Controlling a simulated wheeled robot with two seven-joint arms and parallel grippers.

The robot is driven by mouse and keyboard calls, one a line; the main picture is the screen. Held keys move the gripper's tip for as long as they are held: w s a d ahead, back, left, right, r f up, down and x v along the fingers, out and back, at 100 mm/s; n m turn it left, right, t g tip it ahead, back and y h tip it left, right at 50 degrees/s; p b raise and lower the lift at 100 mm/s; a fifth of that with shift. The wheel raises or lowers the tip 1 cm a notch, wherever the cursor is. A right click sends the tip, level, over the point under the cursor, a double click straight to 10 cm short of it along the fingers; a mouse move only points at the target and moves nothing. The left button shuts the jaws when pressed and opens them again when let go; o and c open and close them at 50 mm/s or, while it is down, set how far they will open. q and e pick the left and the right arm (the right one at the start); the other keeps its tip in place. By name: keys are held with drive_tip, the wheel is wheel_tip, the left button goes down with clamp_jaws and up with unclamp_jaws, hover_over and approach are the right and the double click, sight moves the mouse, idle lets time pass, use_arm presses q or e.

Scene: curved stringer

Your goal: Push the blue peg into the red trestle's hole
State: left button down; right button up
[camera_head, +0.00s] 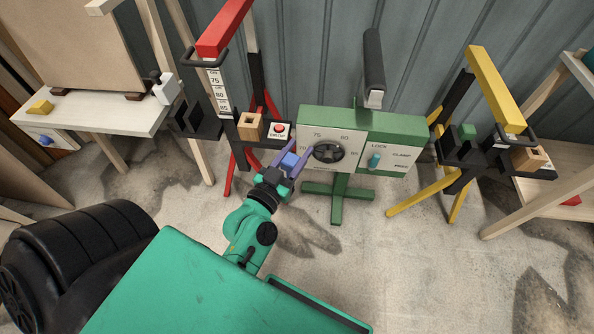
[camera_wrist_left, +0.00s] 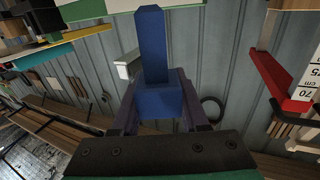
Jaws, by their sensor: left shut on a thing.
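The blue peg (camera_head: 289,160) is held in my left gripper (camera_head: 295,156), whose purple fingers are shut on its thick blue base. In the left wrist view the peg (camera_wrist_left: 153,45) points away from the palm between the fingers (camera_wrist_left: 158,100). The red trestle (camera_head: 225,28) stands left of centre, with a height scale on its post. A wooden block with a dark square hole (camera_head: 250,126) sits on its black bracket. The peg is to the right of and nearer than this block, apart from it. My right gripper is out of view.
A green control stand (camera_head: 400,124) with a dial (camera_head: 328,151) is right beside my left gripper. A drop button (camera_head: 279,129) is on the red trestle's bracket. A yellow trestle (camera_head: 495,85) stands right, a white-topped table (camera_head: 105,113) left.

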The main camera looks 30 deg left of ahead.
use_arm(q)
drive_tip(key=w+a+r+n+y+b, duration=0.2)
drive_tip(key=w+a+r+y+b, duration=0.1)
drive_tip(key=a, duration=0.7)
drive_tip(key=w+a+r+n+g+y+b, duration=0.1)
drive_tip(key=w+a+r+n+y+b, duration=0.1)
drive_tip(key=w+a+r, duration=0.3)
drive_tip(key=w+a+y, duration=0.1)
drive_tip(key=w+a, duration=0.2)
drive_tip(key=a, duration=0.3)
drive_tip(key=shift+w+r+y+b, duration=0.15)
drive_tip(key=shift+r+y+b, duration=0.05)
drive_tip(key=shift+y+b, duration=0.2)
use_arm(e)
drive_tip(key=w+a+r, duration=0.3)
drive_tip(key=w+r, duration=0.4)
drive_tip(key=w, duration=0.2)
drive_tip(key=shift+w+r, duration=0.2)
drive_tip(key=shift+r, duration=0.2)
use_arm(q)
drive_tip(key=shift+a, duration=0.1)
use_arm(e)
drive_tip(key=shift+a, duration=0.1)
